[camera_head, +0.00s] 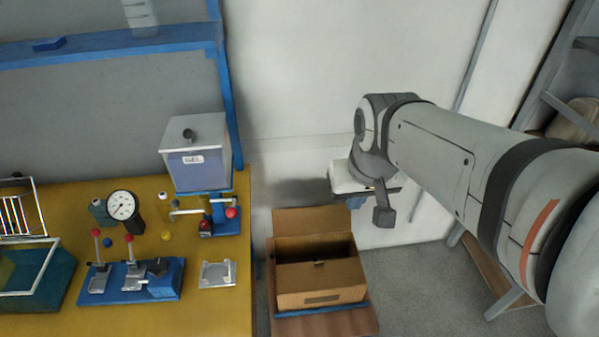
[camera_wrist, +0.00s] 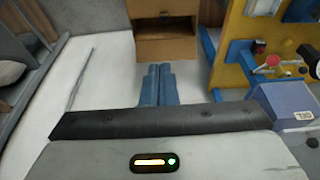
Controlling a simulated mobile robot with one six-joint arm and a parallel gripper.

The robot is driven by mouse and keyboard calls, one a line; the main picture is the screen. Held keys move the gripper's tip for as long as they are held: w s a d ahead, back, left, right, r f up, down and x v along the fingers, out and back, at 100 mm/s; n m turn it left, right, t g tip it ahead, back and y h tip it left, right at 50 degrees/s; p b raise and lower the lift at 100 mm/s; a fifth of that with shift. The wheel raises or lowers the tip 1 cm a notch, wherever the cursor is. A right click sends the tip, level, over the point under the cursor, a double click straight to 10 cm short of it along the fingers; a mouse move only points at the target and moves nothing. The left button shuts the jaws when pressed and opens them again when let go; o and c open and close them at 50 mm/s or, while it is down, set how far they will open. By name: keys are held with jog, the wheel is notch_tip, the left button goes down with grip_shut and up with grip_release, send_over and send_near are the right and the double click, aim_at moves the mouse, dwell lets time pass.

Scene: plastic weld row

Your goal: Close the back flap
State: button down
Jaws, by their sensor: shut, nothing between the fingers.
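A brown cardboard box (camera_head: 322,294) stands open on a low wooden stand, with its dark inside showing. Its back flap (camera_head: 312,220) is raised at the far side of the opening. In the wrist view the box is at the top centre, with the back flap (camera_wrist: 167,48) on its near side. My gripper (camera_head: 355,203) is beyond and to the right of the flap in the head view, partly hidden by my wrist. In the wrist view its blue fingers (camera_wrist: 158,86) are together, empty, pointing towards the flap and apart from it.
The wooden stand (camera_head: 284,325) sits beside a yellow workbench (camera_head: 120,325) holding a GEL container (camera_head: 197,160), a dial gauge (camera_head: 122,206) and blue fixtures. A pale wall (camera_head: 300,90) is behind. Grey floor (camera_head: 410,285) is clear right of the box; shelving stands far right.

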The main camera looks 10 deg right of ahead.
jog(key=w+f+b, duration=0.3)
jog(key=w+f, duration=0.1)
jog(key=w, duration=0.8)
jog(key=g+b, duration=0.2)
jog(key=b, duration=0.4)
send_over(312, 219)
notch_tip(312, 219, down, 18)
jog(key=r, duration=0.1)
jog(key=w+f+b, duration=0.1)
jog(key=w+f, duration=0.3)
jog(key=f, duration=0.4)
jog(key=w+f+b, duration=0.2)
jog(key=w+f, duration=0.2)
jog(key=f, duration=0.4)
notch_tip(312, 219, down, 10)
jog(key=p, duration=0.1)
jog(key=s+r, duration=0.1)
jog(key=s+r+p, duration=0.1)
jog(key=s, duration=0.1)
jog(key=shift+a+r, duration=0.15)
jog(key=shift+r, duration=0.1)
jog(key=shift+s, duration=0.1)
